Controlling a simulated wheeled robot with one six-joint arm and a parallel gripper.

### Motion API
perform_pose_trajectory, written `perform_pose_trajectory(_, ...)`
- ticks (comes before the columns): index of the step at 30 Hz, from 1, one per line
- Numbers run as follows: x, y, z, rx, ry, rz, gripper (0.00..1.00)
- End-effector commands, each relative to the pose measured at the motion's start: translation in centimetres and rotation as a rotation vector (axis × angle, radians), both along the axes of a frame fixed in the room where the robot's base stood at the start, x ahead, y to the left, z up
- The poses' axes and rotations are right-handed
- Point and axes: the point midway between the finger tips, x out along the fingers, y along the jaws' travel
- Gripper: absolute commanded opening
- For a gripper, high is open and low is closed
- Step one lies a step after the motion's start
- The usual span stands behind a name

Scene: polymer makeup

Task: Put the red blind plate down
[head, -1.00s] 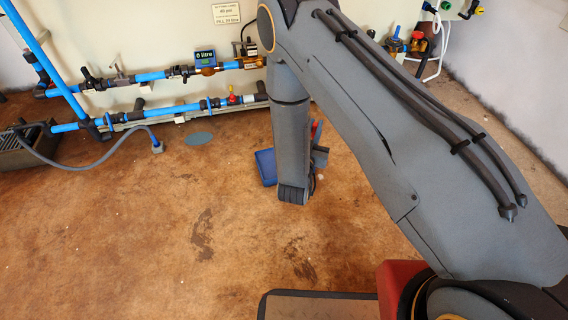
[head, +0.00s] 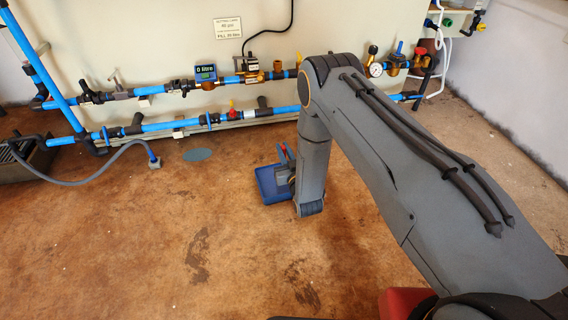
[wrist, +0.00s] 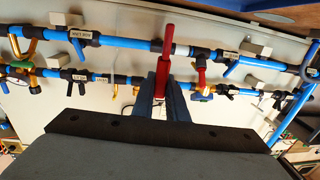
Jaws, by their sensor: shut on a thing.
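The red blind plate (wrist: 164,62) shows in the wrist view as a narrow red piece, upright in the picture, between the blue-grey fingers of my gripper (wrist: 164,92). My gripper is shut on it. My gripper is mostly hidden behind the arm there. I cannot tell whether the plate touches the tray.
Blue pipes with valves run along the pale panel behind; a meter (head: 206,74) and a red valve (head: 232,111) sit on them. A grey hose (head: 110,168) lies at left, near a round floor disc (head: 198,155). The brown floor in front is clear.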

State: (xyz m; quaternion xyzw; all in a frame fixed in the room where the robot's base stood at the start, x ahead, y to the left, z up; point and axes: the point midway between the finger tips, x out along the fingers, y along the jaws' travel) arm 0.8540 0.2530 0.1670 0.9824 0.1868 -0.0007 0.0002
Motion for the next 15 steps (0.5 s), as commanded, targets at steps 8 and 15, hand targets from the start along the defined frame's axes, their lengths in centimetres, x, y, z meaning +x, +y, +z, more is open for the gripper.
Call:
perform_pose_trajectory(8, 0.1, 0.1, -3.8, 0.0, 0.0, 0.0, 0.0)
perform_pose_trajectory(15, 0.0, 0.1, -4.8, 0.0, 0.0, 0.0, 0.0)
